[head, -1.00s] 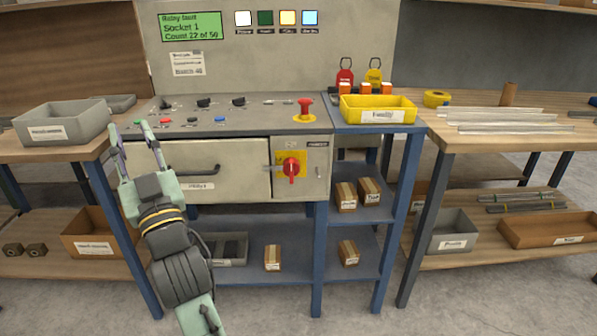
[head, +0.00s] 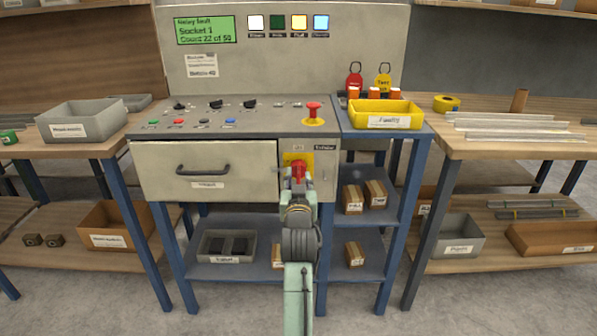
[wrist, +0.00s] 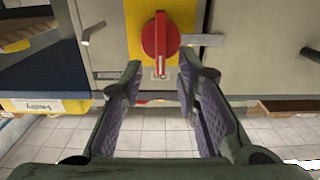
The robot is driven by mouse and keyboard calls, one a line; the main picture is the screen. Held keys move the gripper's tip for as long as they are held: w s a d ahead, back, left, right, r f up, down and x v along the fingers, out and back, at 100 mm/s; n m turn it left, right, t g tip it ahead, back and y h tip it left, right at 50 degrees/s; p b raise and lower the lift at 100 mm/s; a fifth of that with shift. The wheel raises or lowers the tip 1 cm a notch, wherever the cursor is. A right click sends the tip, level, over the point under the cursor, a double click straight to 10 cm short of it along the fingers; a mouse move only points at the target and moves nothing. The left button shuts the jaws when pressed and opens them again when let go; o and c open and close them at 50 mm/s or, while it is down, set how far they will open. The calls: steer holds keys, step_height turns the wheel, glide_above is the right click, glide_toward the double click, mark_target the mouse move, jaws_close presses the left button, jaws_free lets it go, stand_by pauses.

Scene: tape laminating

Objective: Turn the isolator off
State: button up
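The isolator is a red rotary handle (head: 298,168) on a yellow plate, on the front panel of the grey machine, right of the drawer. In the wrist view the red handle (wrist: 155,42) stands upright on its yellow plate (wrist: 183,20), near the top middle. My gripper (wrist: 160,75) is open and empty, its two fingers spread to either side just short of the handle. In the head view my gripper (head: 298,183) is in front of the isolator and hides the handle's lower part. I cannot tell whether the fingers touch it.
A drawer with a dark handle (head: 203,169) is left of the isolator. A red mushroom button (head: 313,111) sits on the console above. A yellow tray (head: 382,114) stands on the blue shelf unit to the right. The floor in front is clear.

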mark_target(298, 171)
steer(key=shift+w, duration=1.6)
jaws_close()
